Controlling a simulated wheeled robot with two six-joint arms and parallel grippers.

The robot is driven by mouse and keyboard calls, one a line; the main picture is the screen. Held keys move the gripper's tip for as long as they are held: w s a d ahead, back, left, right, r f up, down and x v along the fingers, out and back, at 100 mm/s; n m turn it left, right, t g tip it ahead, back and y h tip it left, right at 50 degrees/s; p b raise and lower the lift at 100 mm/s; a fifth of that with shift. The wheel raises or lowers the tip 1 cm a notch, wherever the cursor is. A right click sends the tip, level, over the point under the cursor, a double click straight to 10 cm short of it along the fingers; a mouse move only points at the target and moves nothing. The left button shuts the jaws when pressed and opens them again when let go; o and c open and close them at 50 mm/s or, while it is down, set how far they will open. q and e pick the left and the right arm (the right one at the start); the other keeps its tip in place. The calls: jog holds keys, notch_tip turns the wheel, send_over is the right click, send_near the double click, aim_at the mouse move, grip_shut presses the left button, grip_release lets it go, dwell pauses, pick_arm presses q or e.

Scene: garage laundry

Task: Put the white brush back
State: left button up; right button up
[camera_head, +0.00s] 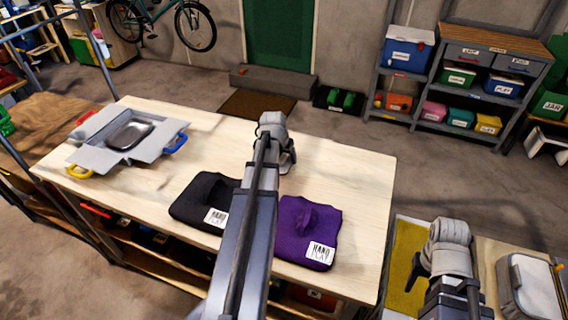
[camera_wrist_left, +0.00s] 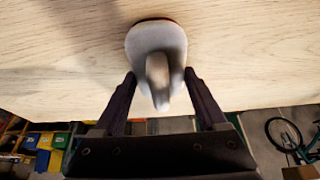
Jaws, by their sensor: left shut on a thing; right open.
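The white brush (camera_wrist_left: 157,45) shows in the left wrist view as a pale oval body with a rounded knob handle and a thin brownish rim at its far edge. My left gripper (camera_wrist_left: 160,82) has its two dark fingers on either side of the knob and is shut on it. Pale wood tabletop lies behind the brush; I cannot tell whether it touches the wood. In the head view my left arm hides the brush. My right gripper (camera_head: 411,279) is open, low at the right, by the side table.
The wooden table (camera_head: 345,175) holds a grey tray (camera_head: 92,157) with coloured handles at left, a black cloth item (camera_head: 190,203) and a purple cloth item (camera_head: 290,240). A side table with a yellow mat (camera_head: 405,250) and grey case (camera_head: 532,288) stands right. The table's right part is clear.

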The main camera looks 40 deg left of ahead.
pick_arm(q)
jog(key=shift+f, duration=0.2)
pick_arm(e)
jog(key=shift+f, duration=0.2)
pick_arm(q)
jog(key=shift+f, duration=0.2)
jog(key=o, duration=1.1)
pick_arm(e)
jog(key=shift+f, duration=0.15)
pick_arm(q)
jog(key=shift+r, duration=0.15)
jog(key=shift+r, duration=0.2)
jog(key=p+v, duration=1.1)
jog(key=shift+s+r, duration=0.15)
jog(key=shift+r, duration=0.25)
pick_arm(e)
notch_tip(320, 180, up, 11)
jog(key=shift+r, duration=0.2)
